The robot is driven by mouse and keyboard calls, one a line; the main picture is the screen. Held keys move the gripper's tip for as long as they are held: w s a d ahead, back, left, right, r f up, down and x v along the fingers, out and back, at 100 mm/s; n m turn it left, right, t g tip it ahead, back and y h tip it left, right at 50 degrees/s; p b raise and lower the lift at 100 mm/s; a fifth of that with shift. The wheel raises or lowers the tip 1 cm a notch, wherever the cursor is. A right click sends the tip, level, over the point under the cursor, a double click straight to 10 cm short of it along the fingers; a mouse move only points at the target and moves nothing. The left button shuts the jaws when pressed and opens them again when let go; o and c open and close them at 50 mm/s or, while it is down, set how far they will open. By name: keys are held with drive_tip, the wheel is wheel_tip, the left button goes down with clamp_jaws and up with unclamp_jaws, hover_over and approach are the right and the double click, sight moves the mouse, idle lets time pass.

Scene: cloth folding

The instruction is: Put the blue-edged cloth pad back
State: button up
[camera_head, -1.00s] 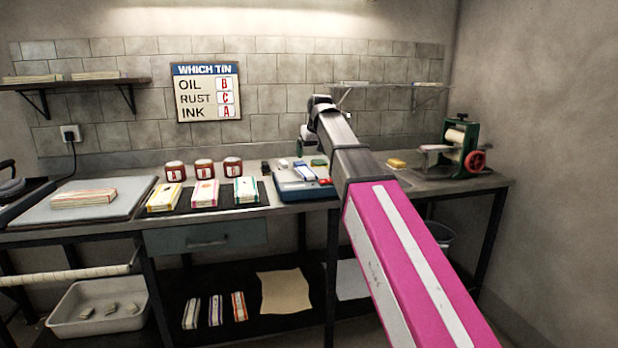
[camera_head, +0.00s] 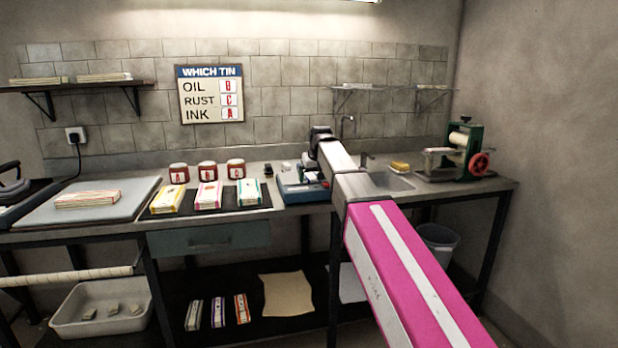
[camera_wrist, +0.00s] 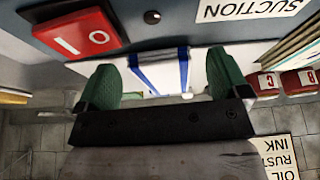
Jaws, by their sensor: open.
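The blue-edged cloth pad (camera_wrist: 160,72) is white with blue stripes. In the wrist view it lies against the grey-blue suction unit (camera_wrist: 180,25), between the green fingers of my gripper (camera_wrist: 160,65). The fingers are apart, one on each side of the pad; I cannot tell whether they touch it. In the head view my arm's end is over the suction unit (camera_head: 292,194), and the pad is mostly hidden there.
Three lettered tins (camera_head: 207,171) stand behind the row of pads. A striped cloth (camera_head: 88,199) lies on a pale board (camera_head: 50,213) at left. A sink (camera_head: 390,181) and a green wringer (camera_head: 460,150) are at right. Folded cloths (camera_head: 217,312) lie on the lower shelf.

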drive_tip(key=c, duration=1.1)
